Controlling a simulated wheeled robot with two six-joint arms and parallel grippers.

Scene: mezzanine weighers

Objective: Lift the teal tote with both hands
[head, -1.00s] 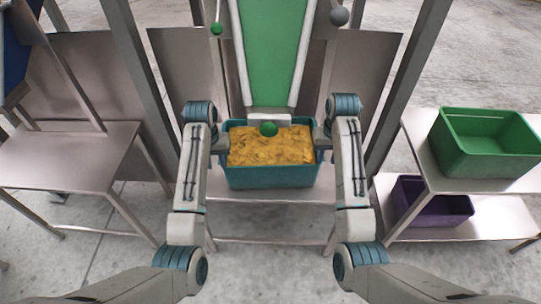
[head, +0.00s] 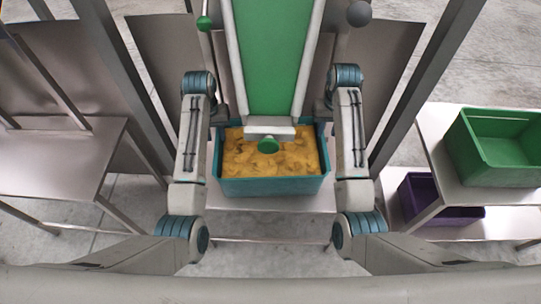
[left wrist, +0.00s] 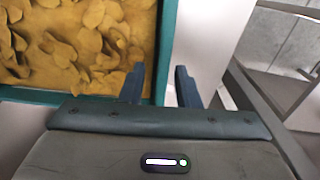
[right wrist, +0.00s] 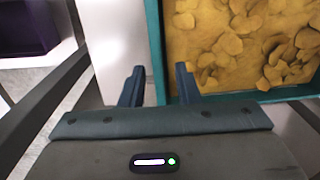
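The teal tote (head: 270,187) stands on a metal stand below the end of a green chute, filled with yellow-brown chip-like pieces (head: 245,158). My left gripper (head: 219,116) is at its left side and my right gripper (head: 322,114) at its right side. In the left wrist view, the fingers of my left gripper (left wrist: 159,84) are apart, with the tote's teal side rim (left wrist: 167,45) between them. In the right wrist view, the fingers of my right gripper (right wrist: 157,84) are apart, with the opposite rim (right wrist: 154,40) between them. Whether any finger touches the rim is unclear.
The green chute (head: 272,60) hangs over the tote's back edge, with a green knob (head: 269,146) at its end. Grey posts flank the stand. A bare metal table (head: 60,165) is at left; a green bin (head: 495,150) and a purple bin (head: 425,195) are on shelves at right.

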